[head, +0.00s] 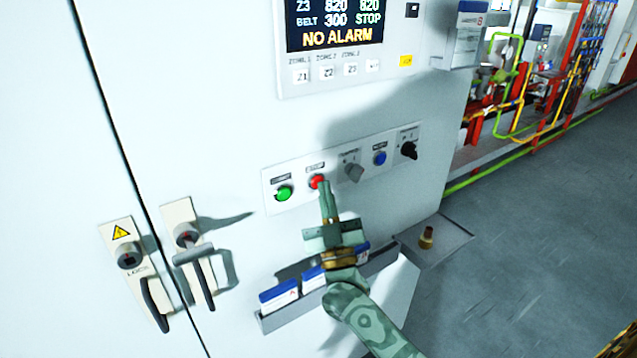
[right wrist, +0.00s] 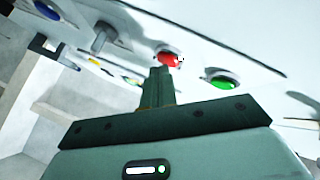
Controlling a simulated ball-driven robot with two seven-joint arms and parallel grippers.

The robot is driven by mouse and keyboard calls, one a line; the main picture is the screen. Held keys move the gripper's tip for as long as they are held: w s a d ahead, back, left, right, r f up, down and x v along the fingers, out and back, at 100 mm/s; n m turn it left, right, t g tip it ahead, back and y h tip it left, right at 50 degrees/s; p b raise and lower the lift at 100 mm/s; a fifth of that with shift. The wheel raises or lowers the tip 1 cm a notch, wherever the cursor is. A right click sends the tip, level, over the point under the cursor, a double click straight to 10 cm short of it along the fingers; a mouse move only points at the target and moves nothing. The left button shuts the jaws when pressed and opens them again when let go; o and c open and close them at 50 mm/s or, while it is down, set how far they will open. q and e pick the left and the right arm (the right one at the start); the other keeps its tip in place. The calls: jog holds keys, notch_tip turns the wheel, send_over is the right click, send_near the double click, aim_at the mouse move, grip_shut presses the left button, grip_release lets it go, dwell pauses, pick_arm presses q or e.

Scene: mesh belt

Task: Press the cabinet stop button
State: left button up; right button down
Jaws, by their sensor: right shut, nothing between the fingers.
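The red stop button (head: 316,181) sits on the cabinet's white button strip (head: 268,203), between the green button (head: 284,193) and a grey selector knob (head: 352,172). My right gripper (head: 325,186) is shut and empty, with its fingertips at the lower right edge of the red button. In the right wrist view the shut fingers (right wrist: 158,80) point at the red button (right wrist: 168,58) and overlap its lower edge. I cannot tell whether they touch it. The green button (right wrist: 222,80) is to the right there. My left gripper is not in view.
The strip also carries a blue button (head: 380,158) and a black switch (head: 408,150). A display (head: 335,25) above reads "STOP" and "NO ALARM". A holder (head: 262,322) with blue-white boxes sits below, close to my right arm. Door handles (head: 190,240) stick out at left.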

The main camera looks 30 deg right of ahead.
jog(key=shift+w, duration=0.3)
jog(key=shift+s, duration=0.2)
dwell(0.4)
jog(key=shift+s+p, duration=0.45)
jog(key=shift+s, duration=0.25)
jog(key=s, duration=0.1)
jog(key=s+p, duration=0.1)
jog(key=s, duration=0.1)
jog(key=s+p, duration=0.1)
jog(key=s, duration=0.1)
jog(key=shift+d, duration=0.25)
dwell(0.5)
